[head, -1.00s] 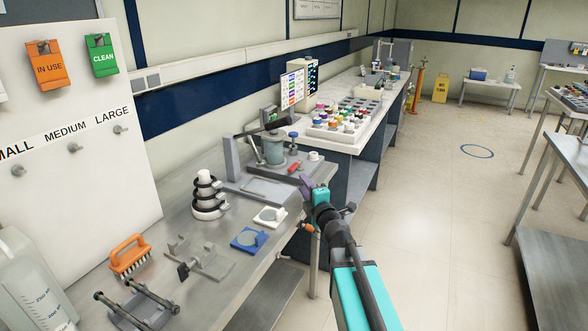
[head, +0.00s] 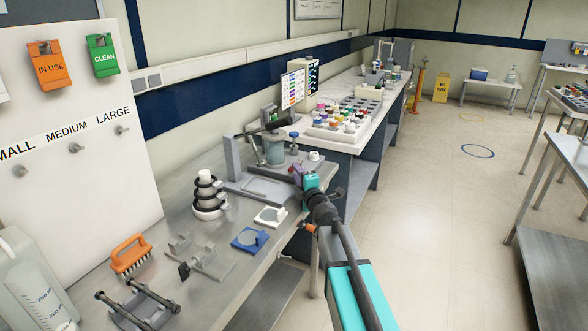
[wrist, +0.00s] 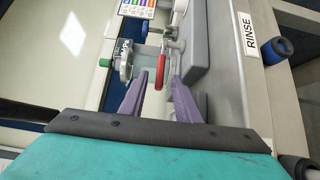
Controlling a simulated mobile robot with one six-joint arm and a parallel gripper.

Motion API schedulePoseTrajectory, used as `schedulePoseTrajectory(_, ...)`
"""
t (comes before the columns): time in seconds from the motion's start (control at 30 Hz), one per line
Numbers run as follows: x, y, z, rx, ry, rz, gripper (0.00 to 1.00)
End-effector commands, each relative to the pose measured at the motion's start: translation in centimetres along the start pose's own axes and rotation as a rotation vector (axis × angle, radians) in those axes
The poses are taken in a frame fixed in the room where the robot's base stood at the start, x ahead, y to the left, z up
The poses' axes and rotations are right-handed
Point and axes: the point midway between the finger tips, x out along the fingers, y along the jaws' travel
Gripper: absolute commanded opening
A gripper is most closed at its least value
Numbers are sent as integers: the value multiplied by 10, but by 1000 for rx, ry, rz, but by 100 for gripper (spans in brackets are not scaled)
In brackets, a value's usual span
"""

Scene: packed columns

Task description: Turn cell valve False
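A red valve lever (wrist: 160,68) shows in the wrist view, ahead of and in line with the gap between my purple fingers. In the head view it is mostly hidden behind my gripper. My gripper (head: 297,174) is at the front right of the grey bench station; in the wrist view its two fingers (wrist: 155,98) stand apart with nothing gripped. I cannot tell whether either finger touches the lever. A cylindrical glass cell (head: 274,149) stands on the station, left of and behind my gripper.
A blue knob (head: 294,135) stands close behind my gripper. A white and a blue fixture (head: 249,239) lie at the bench's front edge. Open floor (head: 430,200) lies right.

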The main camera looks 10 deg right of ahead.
Motion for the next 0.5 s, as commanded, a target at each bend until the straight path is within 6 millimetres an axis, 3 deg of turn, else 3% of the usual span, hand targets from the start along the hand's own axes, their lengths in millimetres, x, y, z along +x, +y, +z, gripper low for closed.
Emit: schedulePoseTrajectory(0.5, 43, 0, 1, 0, 0, 0, 30)
